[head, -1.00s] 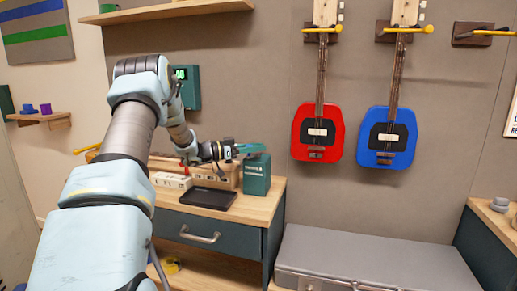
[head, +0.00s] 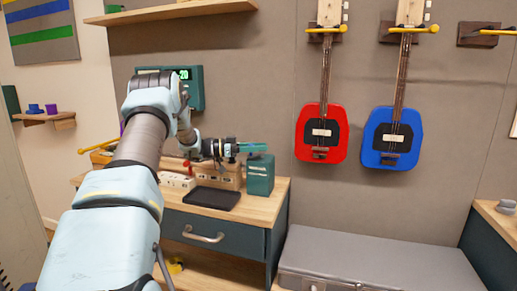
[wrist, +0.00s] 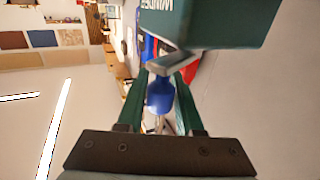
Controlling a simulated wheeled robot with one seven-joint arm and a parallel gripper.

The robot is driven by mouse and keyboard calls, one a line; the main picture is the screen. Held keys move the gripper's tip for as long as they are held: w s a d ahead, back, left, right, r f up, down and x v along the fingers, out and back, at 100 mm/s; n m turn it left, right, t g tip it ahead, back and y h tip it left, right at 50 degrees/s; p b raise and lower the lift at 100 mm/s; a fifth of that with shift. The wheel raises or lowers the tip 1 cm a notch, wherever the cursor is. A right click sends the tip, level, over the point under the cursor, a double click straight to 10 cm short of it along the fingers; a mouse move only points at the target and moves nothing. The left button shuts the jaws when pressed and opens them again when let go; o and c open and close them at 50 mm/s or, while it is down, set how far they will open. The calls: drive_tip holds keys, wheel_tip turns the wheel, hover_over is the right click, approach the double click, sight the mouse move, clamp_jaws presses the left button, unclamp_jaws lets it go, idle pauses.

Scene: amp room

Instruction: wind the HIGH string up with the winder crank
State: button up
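The dark green winder box (head: 260,176) stands at the right end of the wooden bench top. It fills the top of the wrist view (wrist: 215,22), its lettering partly cut off. A grey crank arm (wrist: 173,62) comes from under it and carries a blue crank handle (wrist: 160,93). In the head view my gripper (head: 252,147) is at the box's upper left, and the crank is hidden there. I cannot identify the HIGH string.
A green wall unit with a lit display (head: 185,74) is partly behind my arm. A black tray (head: 211,198), a white socket strip (head: 177,181) and a wooden block (head: 229,178) are on the bench. Red (head: 321,132) and blue (head: 391,138) guitars hang right, above a grey case (head: 375,262).

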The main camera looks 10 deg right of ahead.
drive_tip(key=o, duration=0.3)
drive_tip(key=shift+o, duration=0.2)
drive_tip(key=shift+a+f, duration=0.15)
drive_tip(key=shift+a, duration=0.4)
drive_tip(key=a+b, duration=0.3)
drive_tip(key=a, duration=0.6)
drive_tip(key=shift+w+a, duration=0.35)
drive_tip(key=shift+w, duration=0.05)
drive_tip(key=shift+w+r, duration=0.1)
drive_tip(key=shift+r, duration=0.1)
